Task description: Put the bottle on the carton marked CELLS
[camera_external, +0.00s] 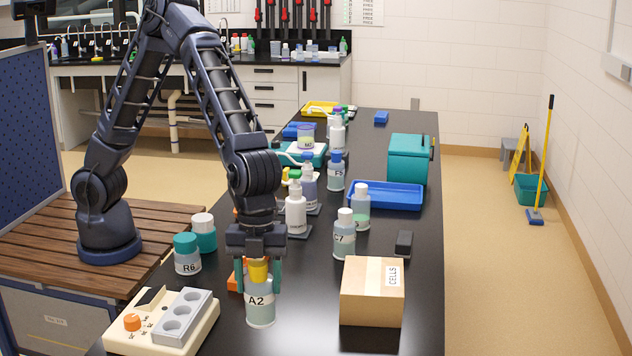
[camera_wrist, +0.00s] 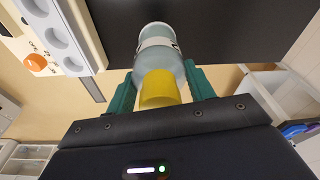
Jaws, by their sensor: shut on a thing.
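The bottle marked A2 (camera_external: 260,304) has a yellow cap and a clear, pale body. It is upright near the front of the black bench. My gripper (camera_external: 259,278) points down and is shut on this bottle around its cap and upper body. The wrist view shows the bottle (camera_wrist: 160,52) between the two green fingers (camera_wrist: 161,88). I cannot tell whether its base touches the bench. The carton marked CELLS (camera_external: 371,304) is a closed brown box to the right of the bottle, with a gap between them. Its top is clear.
A cream heater block (camera_external: 165,325) with an orange knob stands left of the bottle. Bottle R6 (camera_external: 187,257), bottle C7 (camera_external: 344,238) and a small black block (camera_external: 403,244) stand behind. A blue tray (camera_external: 385,197) lies further back. Bare bench lies between bottle and carton.

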